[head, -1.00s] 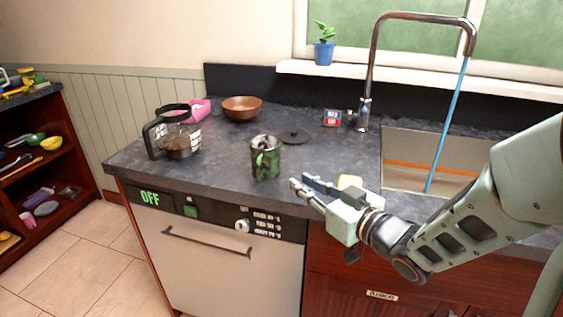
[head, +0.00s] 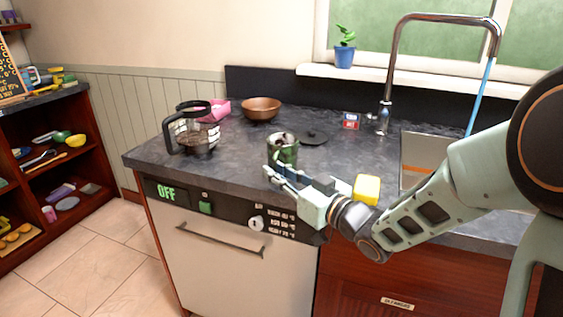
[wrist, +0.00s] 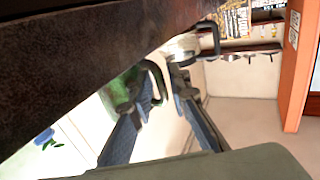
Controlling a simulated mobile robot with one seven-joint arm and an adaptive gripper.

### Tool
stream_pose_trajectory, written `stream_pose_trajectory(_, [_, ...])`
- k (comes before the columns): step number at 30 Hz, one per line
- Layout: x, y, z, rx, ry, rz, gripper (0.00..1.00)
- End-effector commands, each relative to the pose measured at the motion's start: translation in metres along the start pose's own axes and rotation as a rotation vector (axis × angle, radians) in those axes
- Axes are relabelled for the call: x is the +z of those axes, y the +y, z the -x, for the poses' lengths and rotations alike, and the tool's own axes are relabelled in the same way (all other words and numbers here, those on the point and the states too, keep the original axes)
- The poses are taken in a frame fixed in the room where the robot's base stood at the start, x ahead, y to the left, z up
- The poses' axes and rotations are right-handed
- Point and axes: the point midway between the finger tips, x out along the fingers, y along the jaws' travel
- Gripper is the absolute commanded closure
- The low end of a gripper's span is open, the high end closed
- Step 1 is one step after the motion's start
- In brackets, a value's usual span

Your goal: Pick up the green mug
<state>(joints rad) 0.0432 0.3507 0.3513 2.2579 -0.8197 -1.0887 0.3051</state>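The green mug (head: 283,152) stands upright on the dark counter near its front edge in the head view. It has a mottled green side, and its lower part is hidden behind my gripper (head: 273,175). In the wrist view the mug (wrist: 119,92) shows at the left, with its dark handle reaching toward the space between my fingers. My gripper (wrist: 163,88) is open, its two fingers apart. It is close to the mug's front side; I cannot tell whether a finger touches it.
A glass coffee pot (head: 196,139) stands left of the mug. A dark lid (head: 313,138) lies behind it, with a brown bowl (head: 261,107) farther back. A yellow sponge-like block (head: 367,189) is beside my wrist. The sink (head: 417,160) is at the right.

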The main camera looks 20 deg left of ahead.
Motion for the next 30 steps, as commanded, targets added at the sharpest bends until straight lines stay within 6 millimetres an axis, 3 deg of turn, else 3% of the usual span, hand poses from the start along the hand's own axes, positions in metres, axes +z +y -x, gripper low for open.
stream_pose_trajectory(4, [-0.0001,-0.0002,-0.0123,0.000,0.001,0.000,0.83])
stream_pose_trajectory(11, [-0.0002,0.0000,-0.0130,0.001,0.000,0.000,0.83])
stream_pose_trajectory(16, [-0.0003,0.0001,-0.0128,0.001,0.000,0.000,1.00])
stream_pose_trajectory(30, [-0.0017,0.0001,-0.0128,0.001,0.003,0.002,1.00])
